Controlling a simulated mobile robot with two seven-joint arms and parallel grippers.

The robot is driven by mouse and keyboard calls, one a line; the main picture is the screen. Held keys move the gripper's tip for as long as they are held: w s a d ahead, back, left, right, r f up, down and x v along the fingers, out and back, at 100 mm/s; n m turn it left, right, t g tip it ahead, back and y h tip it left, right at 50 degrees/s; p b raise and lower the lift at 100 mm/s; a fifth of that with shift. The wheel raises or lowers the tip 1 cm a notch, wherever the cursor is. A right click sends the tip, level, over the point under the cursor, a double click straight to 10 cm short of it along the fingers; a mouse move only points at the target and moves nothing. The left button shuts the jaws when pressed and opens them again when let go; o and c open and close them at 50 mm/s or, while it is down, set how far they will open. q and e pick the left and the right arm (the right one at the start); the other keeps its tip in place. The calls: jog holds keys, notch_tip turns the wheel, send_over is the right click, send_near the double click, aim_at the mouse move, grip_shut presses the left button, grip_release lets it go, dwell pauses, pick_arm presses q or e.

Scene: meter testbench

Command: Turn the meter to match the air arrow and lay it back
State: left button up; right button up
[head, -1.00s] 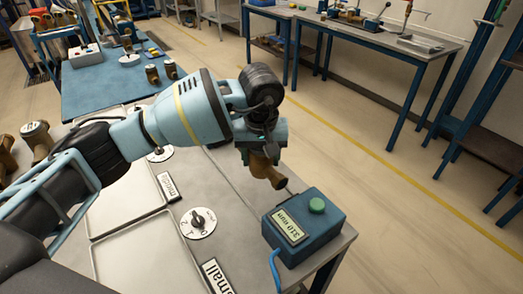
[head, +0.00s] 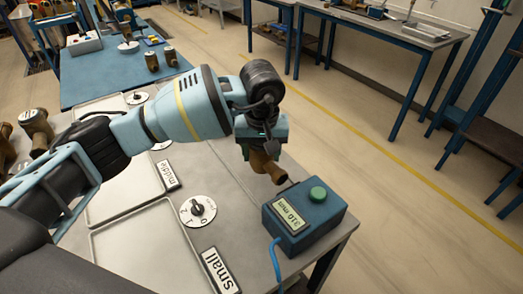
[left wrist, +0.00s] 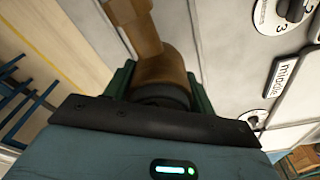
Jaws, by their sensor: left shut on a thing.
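My left gripper (head: 264,145) is shut on a brass-coloured meter (head: 266,168) and holds it above the right part of the grey bench (head: 250,200). The meter's pipe end slants down to the right, near the blue box. In the left wrist view the meter (left wrist: 160,70) sits between the dark green fingers (left wrist: 158,88), its narrower pipe pointing up and away. The gripper hides much of the meter. I cannot make out an arrow on it. My right gripper is not in view.
A blue box (head: 322,218) with a "310 mm" display and green button stands close right. A dial (head: 198,210), "small" sign (head: 220,271), "middle" sign (head: 167,175) and pale trays (head: 135,250) lie on the bench. Other brass meters (head: 37,128) stand left. Open floor lies beyond.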

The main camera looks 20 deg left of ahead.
pick_arm(q)
jog(key=shift+r, duration=0.2)
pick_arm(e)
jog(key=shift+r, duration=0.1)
pick_arm(q)
jog(key=shift+f, duration=0.75)
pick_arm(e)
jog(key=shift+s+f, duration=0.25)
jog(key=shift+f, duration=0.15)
pick_arm(q)
jog(key=shift+f+b, duration=0.55)
jog(key=shift+f, duration=0.35)
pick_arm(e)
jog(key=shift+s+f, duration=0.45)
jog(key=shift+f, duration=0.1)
pick_arm(q)
jog(key=o, duration=2)
jog(key=shift+s+f, duration=0.1)
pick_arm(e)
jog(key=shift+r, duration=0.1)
pick_arm(q)
jog(key=shift+r+p, duration=0.45)
jog(key=shift+r, duration=0.95)
jog(key=shift+r+p, duration=0.6)
jog(key=shift+r, duration=1.5)
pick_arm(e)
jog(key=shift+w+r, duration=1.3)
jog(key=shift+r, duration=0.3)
